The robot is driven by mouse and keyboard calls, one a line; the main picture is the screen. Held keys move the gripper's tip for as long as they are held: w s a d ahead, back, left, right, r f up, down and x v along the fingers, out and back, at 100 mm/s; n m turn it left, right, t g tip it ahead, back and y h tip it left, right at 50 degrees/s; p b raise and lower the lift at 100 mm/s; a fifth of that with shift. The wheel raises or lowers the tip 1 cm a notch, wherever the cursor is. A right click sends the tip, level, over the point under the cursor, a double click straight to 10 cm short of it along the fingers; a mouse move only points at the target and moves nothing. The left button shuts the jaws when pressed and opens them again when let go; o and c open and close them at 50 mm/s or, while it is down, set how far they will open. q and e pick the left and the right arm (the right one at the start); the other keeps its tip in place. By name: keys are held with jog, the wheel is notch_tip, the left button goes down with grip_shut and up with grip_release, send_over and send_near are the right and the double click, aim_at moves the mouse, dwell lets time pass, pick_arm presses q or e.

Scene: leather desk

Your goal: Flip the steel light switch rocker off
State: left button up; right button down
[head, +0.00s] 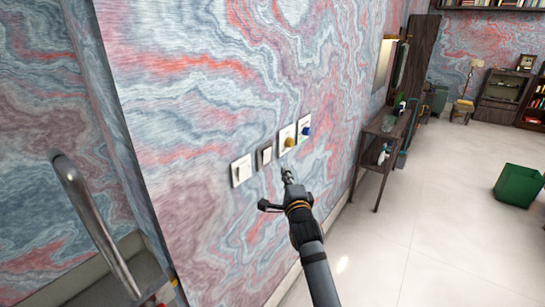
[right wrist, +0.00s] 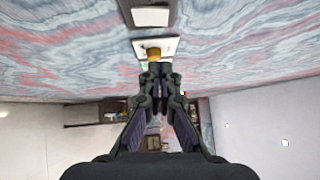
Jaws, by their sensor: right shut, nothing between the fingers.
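The steel light switch (head: 264,156) is on the marbled wall, a grey-framed plate with a pale rocker. It is second from the left in a row of wall plates. In the right wrist view the grey-framed switch (right wrist: 150,16) shows at the top edge, partly cut off. I cannot tell which way its rocker is tipped. My right gripper (head: 287,173) is shut and empty, in front of the wall, below and to the right of the switch in the head view. Its closed fingertips (right wrist: 160,68) point toward the yellow-knob plate. My left gripper is not in view.
A white switch (head: 241,170) is left of the steel one. To the right are a yellow knob (head: 288,141) and a blue knob (head: 306,131) on white plates. A side table (head: 378,136) stands further along the wall. A curved metal rail (head: 95,225) is at left.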

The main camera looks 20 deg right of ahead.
jog(key=p, duration=0.2)
send_near(270, 151)
jog(key=w+d, duration=0.2)
jog(key=d, duration=0.1)
jog(key=w+a, duration=0.1)
jog(key=w, duration=0.1)
jog(key=w+a, duration=0.1)
jog(key=w, duration=0.1)
jog(key=shift+a+r, duration=0.1)
jog(key=shift+r, duration=0.05)
